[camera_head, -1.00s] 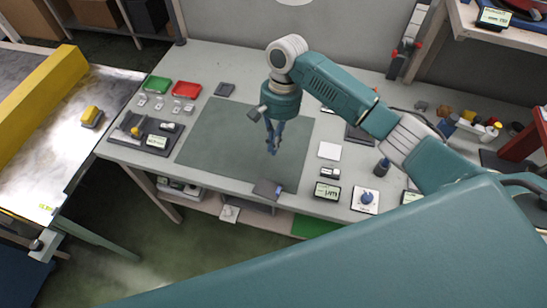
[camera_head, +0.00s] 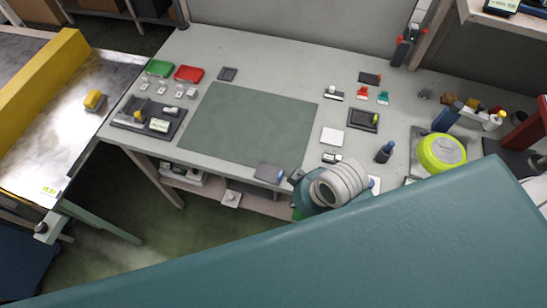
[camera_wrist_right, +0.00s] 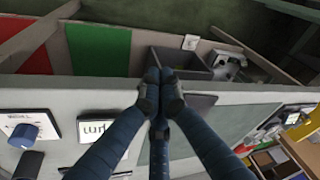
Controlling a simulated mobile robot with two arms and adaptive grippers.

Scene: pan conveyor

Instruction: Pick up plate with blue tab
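The dark plate (camera_head: 266,171) with a small blue tab (camera_head: 280,178) at its right end lies at the front edge of the workbench, by the green-grey mat. In the right wrist view part of a dark plate (camera_wrist_right: 200,104) shows just right of the fingers; its tab is not visible there. My right gripper (camera_wrist_right: 160,82) has its fingers drawn together at the tips, over the bench's front edge. I see nothing clearly between them. In the head view my right wrist stands just right of the plate and hides the fingers. My left gripper is not in view.
The mat (camera_head: 245,125) is clear. Red (camera_head: 189,73) and green (camera_head: 159,68) trays stand at the back left. A white square (camera_head: 332,136), a dark bottle (camera_head: 385,151) and a yellow-green round thing (camera_head: 442,152) stand right. A yellow-railed conveyor (camera_head: 45,80) is at far left.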

